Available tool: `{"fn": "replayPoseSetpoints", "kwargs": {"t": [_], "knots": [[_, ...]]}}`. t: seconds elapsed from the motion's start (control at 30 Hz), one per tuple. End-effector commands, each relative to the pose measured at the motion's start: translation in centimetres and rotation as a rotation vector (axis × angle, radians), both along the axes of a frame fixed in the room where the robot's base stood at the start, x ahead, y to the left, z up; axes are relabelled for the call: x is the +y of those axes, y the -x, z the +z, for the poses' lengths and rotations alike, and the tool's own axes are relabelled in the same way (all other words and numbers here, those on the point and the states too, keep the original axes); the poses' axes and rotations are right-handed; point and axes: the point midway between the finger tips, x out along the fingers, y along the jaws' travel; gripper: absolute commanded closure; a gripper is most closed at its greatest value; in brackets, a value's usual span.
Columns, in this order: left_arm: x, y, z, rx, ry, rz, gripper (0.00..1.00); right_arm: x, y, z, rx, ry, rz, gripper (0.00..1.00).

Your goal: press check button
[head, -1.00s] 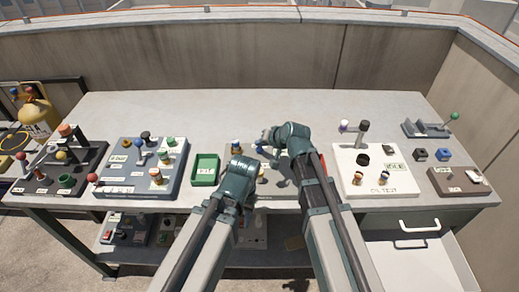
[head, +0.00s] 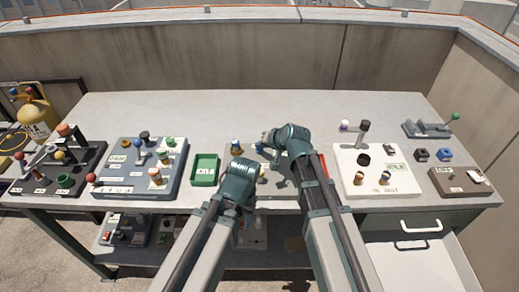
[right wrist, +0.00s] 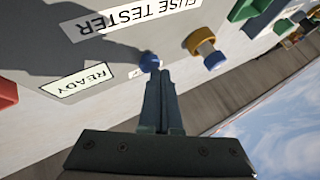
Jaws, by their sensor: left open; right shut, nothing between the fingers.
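The grey fuse tester panel (right wrist: 110,15) fills the upper part of the right wrist view, and its label reads FUSE TESTER upside down. A small round blue button (right wrist: 149,61) stands on it between the READY label (right wrist: 80,81) and a brass and blue fuse (right wrist: 204,48). My right gripper (right wrist: 153,72) is shut and empty, its fingertips right at the blue button; I cannot tell if they touch. In the head view my right gripper (head: 268,143) hides much of the panel. My left gripper (head: 243,164) is open and empty over the panel's front left.
A green tray (head: 204,182) lies left of the panel, then a blue-grey control box (head: 122,190). A white box (head: 347,187) with a lever stands to the right. Several smaller fixtures sit further right. The back of the table (head: 230,112) is clear.

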Motion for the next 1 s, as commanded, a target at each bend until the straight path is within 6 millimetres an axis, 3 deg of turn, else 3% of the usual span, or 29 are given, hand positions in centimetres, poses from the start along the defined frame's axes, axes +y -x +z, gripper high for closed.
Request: {"fn": "replayPoseSetpoints", "kwargs": {"t": [1.0], "knots": [[0.0,0.0,-0.33,0.0,0.0,0.0,0.55,0.01,0.02,-0.35,0.001,0.0,0.001,1.0]]}}
